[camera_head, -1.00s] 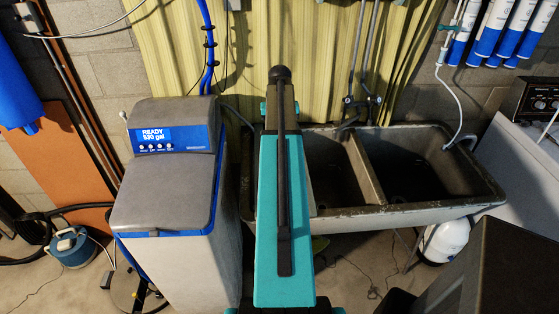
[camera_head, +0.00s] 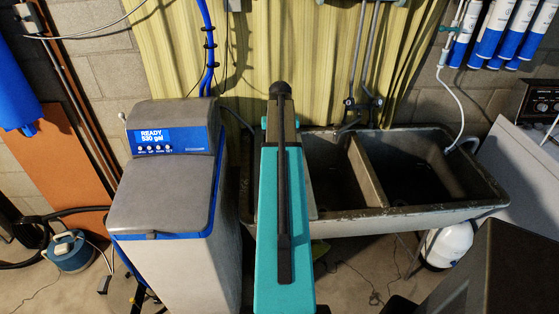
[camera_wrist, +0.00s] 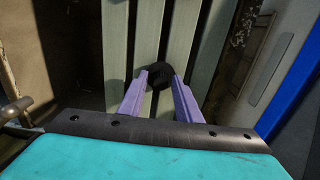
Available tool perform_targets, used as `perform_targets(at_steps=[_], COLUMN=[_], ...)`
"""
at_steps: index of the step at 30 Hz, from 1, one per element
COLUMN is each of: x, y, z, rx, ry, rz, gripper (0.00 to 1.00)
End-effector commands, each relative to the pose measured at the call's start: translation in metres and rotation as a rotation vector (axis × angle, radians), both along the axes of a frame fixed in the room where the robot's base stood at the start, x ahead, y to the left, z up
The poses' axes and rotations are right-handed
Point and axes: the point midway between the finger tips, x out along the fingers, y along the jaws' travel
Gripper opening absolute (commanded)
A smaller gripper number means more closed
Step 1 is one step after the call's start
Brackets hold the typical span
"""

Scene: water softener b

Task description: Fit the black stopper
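In the wrist view, a round, ribbed black piece, apparently the black stopper (camera_wrist: 160,76), sits between the two purple fingertips of my gripper (camera_wrist: 160,80). Both fingertips appear to touch its sides, and the gripper looks shut on it. Pale grey-green slats (camera_wrist: 203,50) lie behind it; I cannot tell whether it touches them. In the head view, my arm hides the gripper and stopper. I cannot make out a matching opening for the stopper in either view.
The water softener (camera_head: 165,200), with a lit display, stands left of my arm; its blue edge shows in the wrist view (camera_wrist: 295,85). A stone double sink (camera_head: 420,220) is on the right. A white tank (camera_head: 447,243) stands below it. A dark box (camera_head: 500,275) fills the lower right.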

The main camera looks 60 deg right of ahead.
Motion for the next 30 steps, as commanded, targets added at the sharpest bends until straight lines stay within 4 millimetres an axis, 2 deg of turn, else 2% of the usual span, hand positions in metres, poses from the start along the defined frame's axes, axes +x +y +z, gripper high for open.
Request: perform_targets(at_steps=[1, 5, 6, 14, 24, 30], x=[0.0, 0.0, 0.0, 0.0, 0.0, 0.0], y=[0.0, 0.0, 0.0, 0.0, 0.0, 0.0], z=[0.0, 0.0, 0.0, 0.004, 0.03, 0.038], rx=[0.0, 0.0, 0.0, 0.0, 0.0, 0.0], ry=[0.0, 0.0, 0.0, 0.0, 0.0, 0.0], rz=[0.0, 0.0, -0.001, -0.001, -0.001, -0.001], gripper=[0.23, 0.01, 0.0, 0.0, 0.0, 0.0])
